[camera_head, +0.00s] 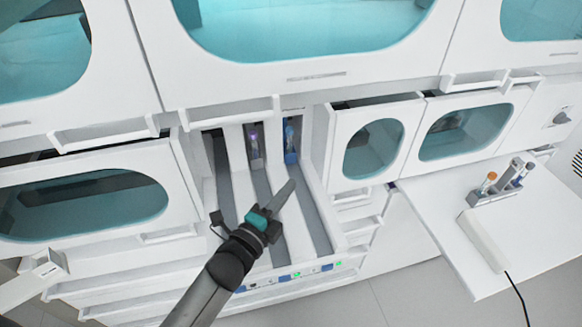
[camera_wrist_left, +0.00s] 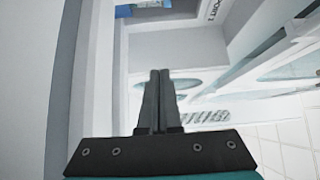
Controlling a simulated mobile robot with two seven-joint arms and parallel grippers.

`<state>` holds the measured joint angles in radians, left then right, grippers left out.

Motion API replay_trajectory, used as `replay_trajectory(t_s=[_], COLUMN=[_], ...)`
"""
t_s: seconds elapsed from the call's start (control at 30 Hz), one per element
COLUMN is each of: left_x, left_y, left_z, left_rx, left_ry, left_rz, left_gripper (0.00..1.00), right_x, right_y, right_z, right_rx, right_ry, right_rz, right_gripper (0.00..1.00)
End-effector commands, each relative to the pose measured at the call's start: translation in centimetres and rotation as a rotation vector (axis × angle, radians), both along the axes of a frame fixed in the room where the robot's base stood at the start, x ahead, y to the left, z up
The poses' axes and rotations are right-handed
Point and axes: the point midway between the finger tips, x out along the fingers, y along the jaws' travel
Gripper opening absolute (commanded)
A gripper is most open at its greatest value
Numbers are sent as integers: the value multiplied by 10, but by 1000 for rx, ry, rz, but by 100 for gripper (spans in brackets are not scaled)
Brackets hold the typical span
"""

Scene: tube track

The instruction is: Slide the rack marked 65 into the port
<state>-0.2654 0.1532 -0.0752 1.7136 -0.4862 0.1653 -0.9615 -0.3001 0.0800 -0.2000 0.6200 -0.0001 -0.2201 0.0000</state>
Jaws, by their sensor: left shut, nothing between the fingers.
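A track unit (camera_head: 323,195) has several white-walled lanes with grey floors. A rack with a purple-capped tube (camera_head: 254,143) stands at the back of a middle lane. A rack with blue parts (camera_head: 290,142) stands at the back of the right lane. A third rack (camera_head: 492,197), holding several tubes, one orange-capped, stands on the side shelf. No number 65 is readable on any of them. My left gripper (camera_head: 289,188) is over the lanes, in front of the two back racks and apart from them. Its fingers (camera_wrist_left: 157,75) are together and empty in the left wrist view.
Small lights and blue labels (camera_head: 297,276) line the track's front edge. A white handheld device (camera_head: 483,240) with a black cable lies on the shelf (camera_head: 535,225). Windowed cabinets (camera_head: 373,146) flank the track. Sideways PORT lettering (camera_wrist_left: 213,10) shows in the wrist view.

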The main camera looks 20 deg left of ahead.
Motion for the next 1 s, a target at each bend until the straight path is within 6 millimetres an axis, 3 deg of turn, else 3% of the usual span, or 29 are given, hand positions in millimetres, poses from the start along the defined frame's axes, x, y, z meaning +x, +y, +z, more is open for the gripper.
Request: replay_trajectory(t_s=[0.23,0.4,1.0], left_x=[40,59,71], left_y=[-8,8,16], left_z=[0,0,0], left_rx=[2,4,1], left_ry=[-1,0,1], left_rz=[0,0,0], left_gripper=[0,0,0], right_x=[0,0,0], right_y=[0,0,1], right_z=[-5,-8,-9], right_rx=[0,0,1], right_ry=[0,0,-1], right_rz=[0,0,-1], right_gripper=[0,0,0])
